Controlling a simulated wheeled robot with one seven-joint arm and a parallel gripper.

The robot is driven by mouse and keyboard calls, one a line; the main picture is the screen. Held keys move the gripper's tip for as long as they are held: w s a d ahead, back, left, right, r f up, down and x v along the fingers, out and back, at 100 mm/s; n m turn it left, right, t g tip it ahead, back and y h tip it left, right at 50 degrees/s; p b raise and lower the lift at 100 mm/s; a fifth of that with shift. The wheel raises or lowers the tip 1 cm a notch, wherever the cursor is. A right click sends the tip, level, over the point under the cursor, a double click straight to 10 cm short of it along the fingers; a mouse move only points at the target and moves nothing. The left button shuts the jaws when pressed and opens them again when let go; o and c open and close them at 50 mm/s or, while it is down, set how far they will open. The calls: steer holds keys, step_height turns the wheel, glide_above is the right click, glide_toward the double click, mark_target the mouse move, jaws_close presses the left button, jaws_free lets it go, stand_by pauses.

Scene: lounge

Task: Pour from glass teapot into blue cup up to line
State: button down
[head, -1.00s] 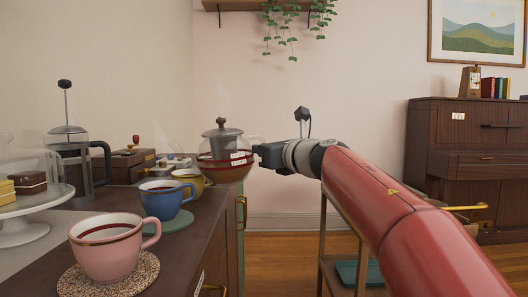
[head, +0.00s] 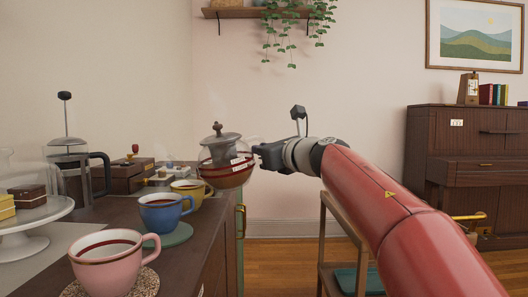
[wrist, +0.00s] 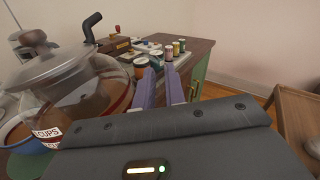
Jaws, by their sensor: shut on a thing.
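The glass teapot (head: 228,176) holds red-brown tea, with a dark lid and white labels. It hangs beyond the counter's right edge, right of the cups, tilted left in the head view. My gripper (head: 262,155) is shut on its handle side; in the wrist view the fingers (wrist: 160,87) stand beside the teapot (wrist: 85,92). The blue cup (head: 158,219) stands upright on a green coaster (head: 178,237), with dark liquid inside. Its fill line cannot be made out. I see no stream between teapot and cup. The blue cup's rim shows partly behind the teapot in the wrist view.
A pink cup (head: 108,268) on a cork coaster stands in front and a yellow cup (head: 188,186) behind. A French press (head: 72,165) and a cake stand (head: 35,212) are at left. A wooden stand (head: 340,235) is below my arm.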

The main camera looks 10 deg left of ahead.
steer(key=shift+s+a+r+n+p, duration=0.1)
steer(key=shift+r+n+p, duration=0.45)
steer(key=shift+r, duration=0.6)
steer(key=shift+s+a+r+n+p, duration=0.1)
steer(key=shift+r+n+p, duration=0.45)
steer(key=shift+r, duration=0.6)
step_height(320, 180, down, 4)
steer(key=m, duration=0.4)
steer(key=shift+m, duration=0.3)
stand_by(0.4)
